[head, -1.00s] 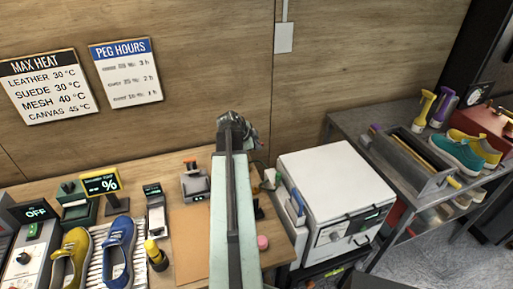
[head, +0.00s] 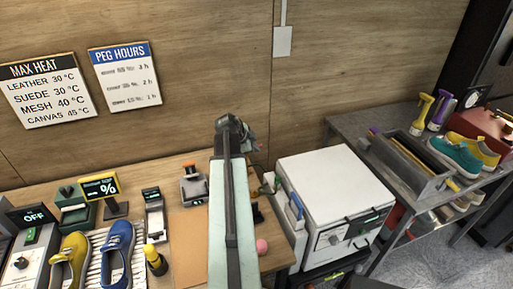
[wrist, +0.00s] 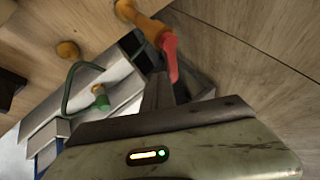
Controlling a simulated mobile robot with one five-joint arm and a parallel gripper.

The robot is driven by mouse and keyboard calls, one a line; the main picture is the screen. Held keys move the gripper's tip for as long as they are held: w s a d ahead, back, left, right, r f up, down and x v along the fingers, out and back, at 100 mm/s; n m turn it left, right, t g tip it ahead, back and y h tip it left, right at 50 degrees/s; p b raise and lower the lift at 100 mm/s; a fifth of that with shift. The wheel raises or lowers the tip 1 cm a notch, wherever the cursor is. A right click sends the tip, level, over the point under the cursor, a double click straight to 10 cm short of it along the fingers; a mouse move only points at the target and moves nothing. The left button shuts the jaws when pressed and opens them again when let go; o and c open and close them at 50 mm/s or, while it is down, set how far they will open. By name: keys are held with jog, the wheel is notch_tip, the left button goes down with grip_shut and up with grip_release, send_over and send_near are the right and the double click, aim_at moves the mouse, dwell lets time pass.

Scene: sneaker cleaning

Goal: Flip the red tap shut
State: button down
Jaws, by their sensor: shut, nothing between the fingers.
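The red tap lever (wrist: 171,60) shows in the wrist view, on the end of a brass-coloured pipe (wrist: 142,24) by the wooden wall. My gripper (wrist: 158,82) is shut and empty, with its fingers pointing up the wrist picture, close to the lever. Whether they touch it I cannot tell. In the head view my gripper (head: 250,141) is by the wall at the far end of my arm. The tap is mostly hidden there by my arm and gripper.
A white box-shaped machine (head: 333,192) stands right of my arm. A green hose (wrist: 70,88) with a green fitting hangs left of the tap in the wrist view. A pink ball (head: 262,246) lies near the arm.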

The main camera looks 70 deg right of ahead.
jog(key=s+a+r+p, duration=0.1)
jog(key=a+r+p, duration=0.7)
jog(key=a, duration=0.1)
jog(key=shift+a, duration=0.25)
